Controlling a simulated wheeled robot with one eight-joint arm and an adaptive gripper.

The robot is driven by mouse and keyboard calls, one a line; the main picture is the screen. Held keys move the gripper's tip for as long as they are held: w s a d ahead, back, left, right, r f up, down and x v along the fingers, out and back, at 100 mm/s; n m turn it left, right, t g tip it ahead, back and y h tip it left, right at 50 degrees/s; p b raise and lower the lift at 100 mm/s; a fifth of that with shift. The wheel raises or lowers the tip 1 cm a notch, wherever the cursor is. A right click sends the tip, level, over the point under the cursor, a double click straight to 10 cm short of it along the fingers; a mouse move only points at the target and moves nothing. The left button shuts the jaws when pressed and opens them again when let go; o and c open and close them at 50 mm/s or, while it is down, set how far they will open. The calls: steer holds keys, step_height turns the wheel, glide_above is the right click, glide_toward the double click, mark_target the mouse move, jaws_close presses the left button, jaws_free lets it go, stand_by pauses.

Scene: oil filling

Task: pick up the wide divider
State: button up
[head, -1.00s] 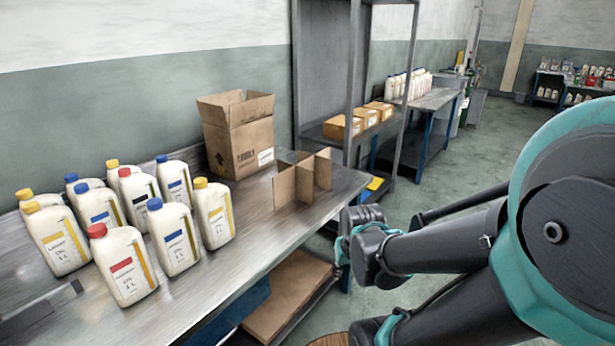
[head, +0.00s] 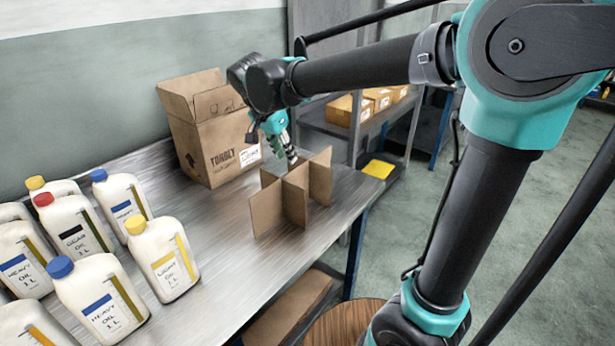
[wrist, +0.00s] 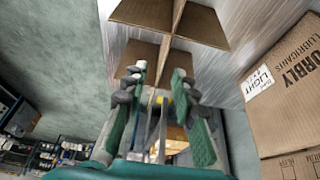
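The wide divider (head: 293,200) is a brown cardboard piece of crossed panels, standing upright on the metal table near its right end. In the head view my gripper (head: 284,148) is just behind and above it, pointing down toward its back panels. In the wrist view the divider (wrist: 198,24) fills the top middle, its crossing ahead of the fingertips. There my gripper (wrist: 160,82) is open, with green pads apart and one panel edge in line with the gap. I cannot tell whether the fingers touch the cardboard.
An open cardboard box (head: 212,140) stands close behind the divider at left, and beside my gripper in the wrist view (wrist: 284,100). Several oil bottles (head: 165,262) crowd the table's (head: 215,235) left part. A shelf with small boxes (head: 345,108) is behind.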

mark_target(293, 171)
steer(key=x, duration=0.7)
steer(key=w+x, duration=0.1)
steer(key=x, duration=0.3)
steer(key=shift+a+f, duration=0.1)
steer(key=shift+f, duration=0.1)
steer(key=shift+x, duration=2.7)
steer(key=shift+w+a+f, duration=0.1)
steer(key=shift+w+f, duration=0.05)
steer(key=shift+f, duration=0.1)
jaws_close()
